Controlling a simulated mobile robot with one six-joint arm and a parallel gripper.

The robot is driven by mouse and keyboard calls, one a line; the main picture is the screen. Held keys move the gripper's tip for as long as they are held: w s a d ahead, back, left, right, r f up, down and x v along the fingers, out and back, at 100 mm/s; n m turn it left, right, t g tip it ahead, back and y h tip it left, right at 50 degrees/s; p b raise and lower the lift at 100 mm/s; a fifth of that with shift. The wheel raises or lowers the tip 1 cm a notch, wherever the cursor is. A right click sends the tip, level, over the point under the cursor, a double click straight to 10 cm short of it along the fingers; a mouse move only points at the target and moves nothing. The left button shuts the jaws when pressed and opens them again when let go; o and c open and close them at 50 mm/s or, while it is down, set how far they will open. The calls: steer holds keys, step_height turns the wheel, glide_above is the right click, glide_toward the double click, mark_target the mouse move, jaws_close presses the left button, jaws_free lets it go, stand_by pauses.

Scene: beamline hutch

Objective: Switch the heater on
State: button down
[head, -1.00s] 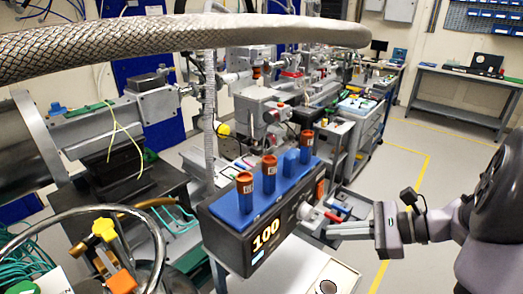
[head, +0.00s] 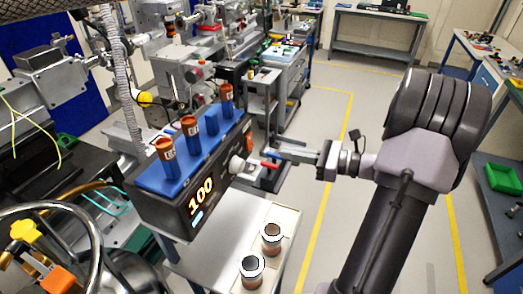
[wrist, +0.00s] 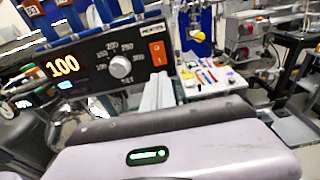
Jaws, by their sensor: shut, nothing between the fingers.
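The heater (head: 183,217) is a black box with a blue top block holding several brown vials. Its front display reads 100 in lit orange digits. It has a pale round knob (head: 237,164), also seen in the wrist view (wrist: 121,67). A red rocker switch (wrist: 157,53) is right of the knob in the wrist view; in the head view the switch (head: 249,143) is partly edge-on. My gripper (head: 270,152) is shut and empty, just right of the heater's front. In the wrist view its fingers (wrist: 160,91) point at the panel below the switch; contact cannot be told.
The heater stands on a light table with two round brown cups (head: 271,238) (head: 252,270) in front. A tray of small coloured tools (wrist: 208,78) lies behind right of the heater. Pipes and beamline equipment crowd the left. The floor at right is open.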

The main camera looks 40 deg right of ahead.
mark_target(251, 147)
steer(key=b+x, duration=0.1)
steer(key=x, duration=0.7)
steer(key=shift+w+a, duration=0.2)
